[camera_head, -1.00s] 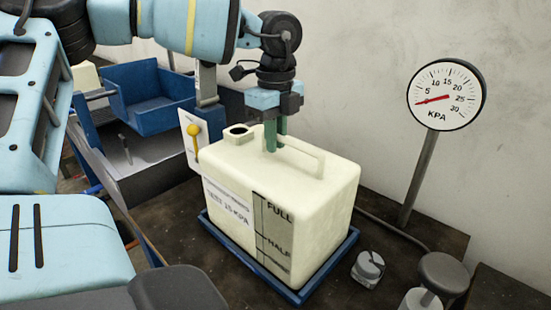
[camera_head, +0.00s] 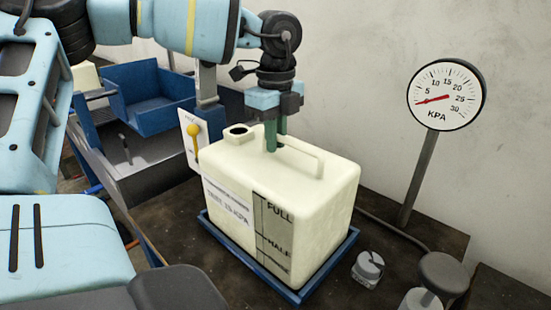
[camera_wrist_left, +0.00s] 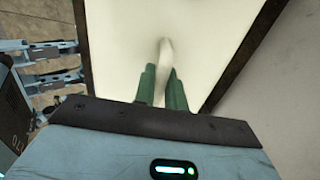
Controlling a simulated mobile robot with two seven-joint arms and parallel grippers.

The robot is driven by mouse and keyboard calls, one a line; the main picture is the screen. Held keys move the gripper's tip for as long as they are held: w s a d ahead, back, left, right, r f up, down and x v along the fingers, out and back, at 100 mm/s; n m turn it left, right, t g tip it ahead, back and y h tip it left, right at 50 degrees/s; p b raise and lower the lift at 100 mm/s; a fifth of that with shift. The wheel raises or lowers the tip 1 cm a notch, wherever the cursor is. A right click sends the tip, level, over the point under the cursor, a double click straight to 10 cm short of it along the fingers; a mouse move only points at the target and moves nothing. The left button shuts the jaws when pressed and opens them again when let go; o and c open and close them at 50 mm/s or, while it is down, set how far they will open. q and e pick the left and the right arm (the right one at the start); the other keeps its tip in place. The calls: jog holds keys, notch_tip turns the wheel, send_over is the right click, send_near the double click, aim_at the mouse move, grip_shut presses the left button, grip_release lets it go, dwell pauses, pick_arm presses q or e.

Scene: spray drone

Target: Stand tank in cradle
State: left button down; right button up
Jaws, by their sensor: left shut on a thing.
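The cream tank (camera_head: 225,165) stands upright on a blue tray (camera_head: 340,254) on the dark bench. Its front has a FULL and HALF level strip and a white label. My left gripper (camera_head: 275,145) points down from above and is shut on the tank's top handle (camera_head: 303,160). In the left wrist view the green fingers (camera_wrist_left: 162,88) sit on either side of the handle (camera_wrist_left: 165,55). A blue open-fronted holder (camera_head: 155,118), which may be the cradle, is at the upper left, apart from the tank. My right gripper is not in view.
A KPA gauge (camera_head: 445,95) stands on a post to the right. A small grey fitting (camera_head: 367,268) and a dark round knob (camera_head: 444,272) are on the bench's right side. A yellow-knobbed lever (camera_head: 194,130) stands close behind the tank's left side. A wall closes the back.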

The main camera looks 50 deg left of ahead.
pick_arm(q)
jog(key=shift+w+r, duration=0.15)
jog(key=shift+r, duration=0.45)
notch_tip(320, 180, up, 9)
jog(key=shift+r, duration=0.1)
dwell(0.5)
